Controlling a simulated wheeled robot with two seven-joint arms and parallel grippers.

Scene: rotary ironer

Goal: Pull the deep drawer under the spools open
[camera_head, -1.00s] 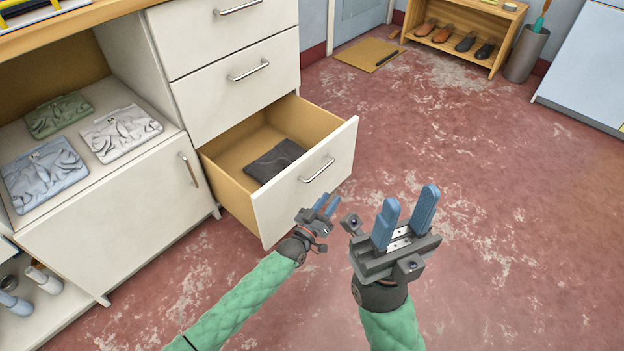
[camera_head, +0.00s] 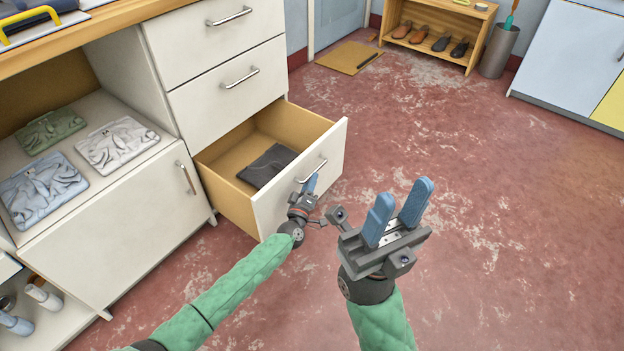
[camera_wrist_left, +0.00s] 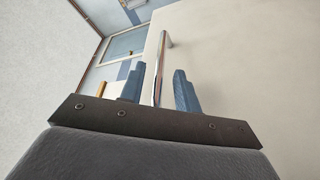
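The deep bottom drawer (camera_head: 272,208) of the white cabinet stands pulled out, with a folded dark cloth (camera_head: 266,166) inside. Its metal bar handle (camera_head: 316,168) is on the front panel. My left gripper (camera_head: 310,184) is at this handle, its blue fingers partly hidden by the wrist. In the left wrist view the handle (camera_wrist_left: 161,68) runs between the two fingers (camera_wrist_left: 158,88), with a small gap on each side. My right gripper (camera_head: 401,196) is open and empty above the floor, right of the drawer. No spools are clearly visible.
Two shut drawers (camera_head: 228,92) sit above the open one. A cupboard door (camera_head: 115,225) is to the left, below a shelf with folded garments (camera_head: 118,145). A shoe rack (camera_head: 435,32) and a bin (camera_head: 497,50) stand at the back. The red floor at right is clear.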

